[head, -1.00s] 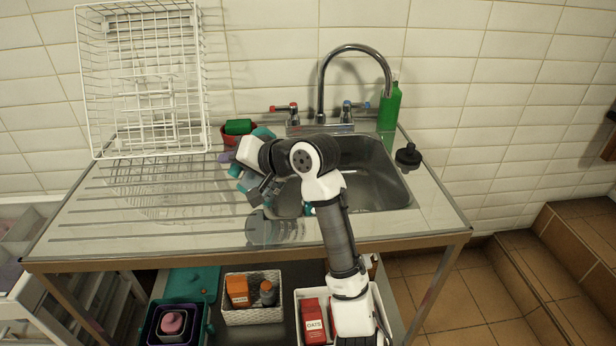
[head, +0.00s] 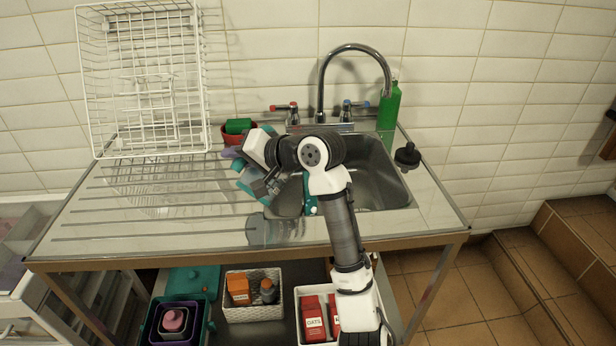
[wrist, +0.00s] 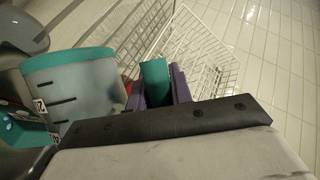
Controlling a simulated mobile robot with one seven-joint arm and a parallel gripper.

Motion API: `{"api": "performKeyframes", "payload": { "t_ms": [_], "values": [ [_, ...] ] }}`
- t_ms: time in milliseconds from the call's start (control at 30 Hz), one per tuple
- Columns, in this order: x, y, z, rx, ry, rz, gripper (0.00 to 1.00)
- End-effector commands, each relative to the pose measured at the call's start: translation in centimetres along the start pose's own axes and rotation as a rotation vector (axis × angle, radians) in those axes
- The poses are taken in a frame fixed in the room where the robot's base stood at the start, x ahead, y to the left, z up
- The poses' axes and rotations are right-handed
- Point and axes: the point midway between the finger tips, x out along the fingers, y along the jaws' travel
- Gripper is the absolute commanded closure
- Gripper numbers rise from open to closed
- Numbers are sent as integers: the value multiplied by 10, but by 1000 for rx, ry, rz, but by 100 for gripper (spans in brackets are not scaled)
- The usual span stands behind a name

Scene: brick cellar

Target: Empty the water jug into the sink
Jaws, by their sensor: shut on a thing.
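The water jug (wrist: 78,92) is translucent with a teal rim and black level marks in the wrist view. In the head view its teal and pale parts (head: 248,172) show left of my arm, partly hidden by it. My gripper (head: 268,187) is shut on the jug at the left edge of the sink. The jug's exact tilt and any water inside cannot be told. The steel sink (head: 385,180) lies behind and right of my gripper, with a tall curved tap (head: 322,85) over it.
A white wire rack (head: 140,85) stands at the back left. A red bowl with a green sponge (head: 238,126), a green bottle (head: 389,108) and a black plug (head: 407,155) sit around the sink. A teal item (head: 310,204) shows at the sink's front. The left drainer is mostly clear.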

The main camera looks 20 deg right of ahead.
Motion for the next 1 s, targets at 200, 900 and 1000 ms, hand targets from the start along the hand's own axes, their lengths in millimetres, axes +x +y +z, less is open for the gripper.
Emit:
{"api": "performKeyframes", "payload": {
  "t_ms": [200,900,1000],
  "values": [
    [-2,-1,-2,15,-1,-8,100],
    [-3,-2,-5,42,-7,-20,100],
    [-3,-2,-5,45,-8,-21,100]
  ]
}}
